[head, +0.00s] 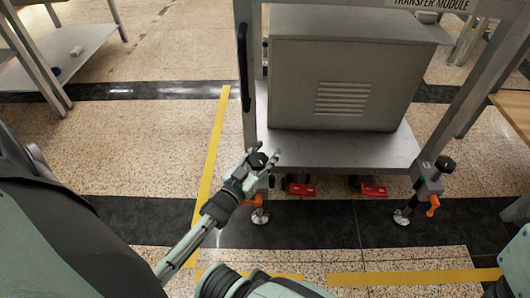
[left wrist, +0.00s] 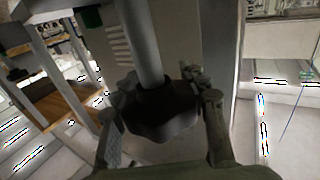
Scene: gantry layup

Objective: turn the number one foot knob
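A black lobed foot knob (head: 258,160) tops the left front foot of the transfer module. My left gripper (head: 264,155) is at this knob, its fingers spread on either side of it. In the left wrist view the knob (left wrist: 164,112) sits between the two fingers (left wrist: 165,115), below a grey rod. The fingers look open around it; whether either one touches is unclear. A second black knob (head: 445,163) tops the right front foot, with a small label beside it that I cannot read. My right gripper is not in view.
Orange levers (head: 252,201) and (head: 433,205) stick out near the two feet. Red pedal-like parts (head: 301,189) show under the module's lower shelf (head: 340,152). An upright frame post (head: 248,75) rises behind my gripper. Yellow tape (head: 211,150) marks the floor, which is open to the left.

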